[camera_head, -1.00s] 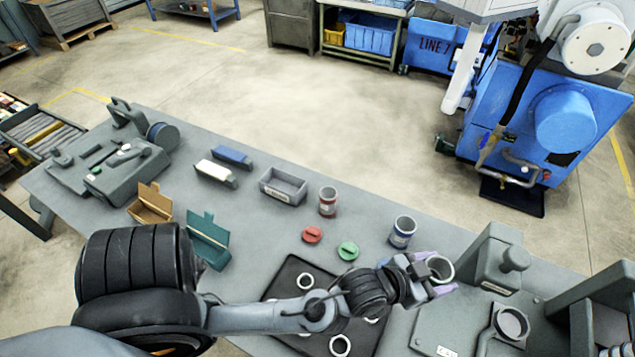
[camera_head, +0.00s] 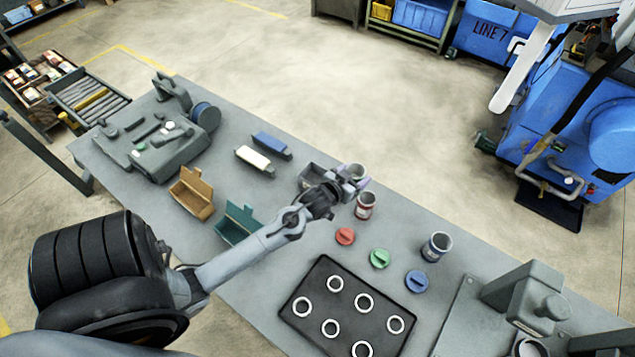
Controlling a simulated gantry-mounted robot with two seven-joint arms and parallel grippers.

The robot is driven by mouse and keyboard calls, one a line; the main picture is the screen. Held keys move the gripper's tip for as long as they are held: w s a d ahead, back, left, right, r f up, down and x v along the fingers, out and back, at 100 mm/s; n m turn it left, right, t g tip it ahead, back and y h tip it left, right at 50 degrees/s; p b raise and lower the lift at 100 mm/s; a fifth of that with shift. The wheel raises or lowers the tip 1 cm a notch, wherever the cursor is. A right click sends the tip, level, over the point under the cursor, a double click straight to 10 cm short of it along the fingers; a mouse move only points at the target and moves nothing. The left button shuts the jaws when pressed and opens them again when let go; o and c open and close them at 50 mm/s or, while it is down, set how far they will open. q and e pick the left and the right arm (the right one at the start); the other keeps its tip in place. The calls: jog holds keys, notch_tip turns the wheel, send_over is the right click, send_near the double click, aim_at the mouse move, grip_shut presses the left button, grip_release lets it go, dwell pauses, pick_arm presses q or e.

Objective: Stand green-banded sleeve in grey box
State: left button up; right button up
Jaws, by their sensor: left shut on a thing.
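My left gripper (camera_head: 352,180) is shut on the green-banded sleeve (camera_head: 357,172), a grey cylinder whose open top shows. The sleeve looks about upright, at the right end of the grey box (camera_head: 308,170). The gripper and wrist cover much of the box, and I cannot tell whether the sleeve is over the box or beyond it. Most of the green band is hidden by the fingers. My right gripper is not in view.
A red-banded sleeve (camera_head: 365,206) stands close to the gripper. A blue-banded sleeve (camera_head: 437,247) stands further right. Red (camera_head: 345,236), green (camera_head: 380,258) and blue (camera_head: 417,281) caps lie nearby. A black tray (camera_head: 312,330) holds several rings. White and blue cartons lie left of the box.

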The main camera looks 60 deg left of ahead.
pick_arm(q)
jog(key=shift+s+a+f+p, duration=0.15)
jog(key=shift+s+a+f, duration=0.6)
jog(key=shift+a+f, duration=1.3)
jog(key=shift+s+a+f+p, duration=0.15)
jog(key=shift+s+a+f, duration=0.55)
jog(key=shift+a+f, duration=1.3)
jog(key=shift+s+a+f+p, duration=0.15)
jog(key=shift+s+a+f, duration=0.6)
jog(key=shift+a+f, duration=1.25)
jog(key=shift+a+r, duration=0.35)
jog(key=shift+a, duration=0.05)
jog(key=shift+f, duration=0.2)
jog(key=o, duration=1)
jog(key=shift+o, duration=0.3)
jog(key=shift+r, duration=0.1)
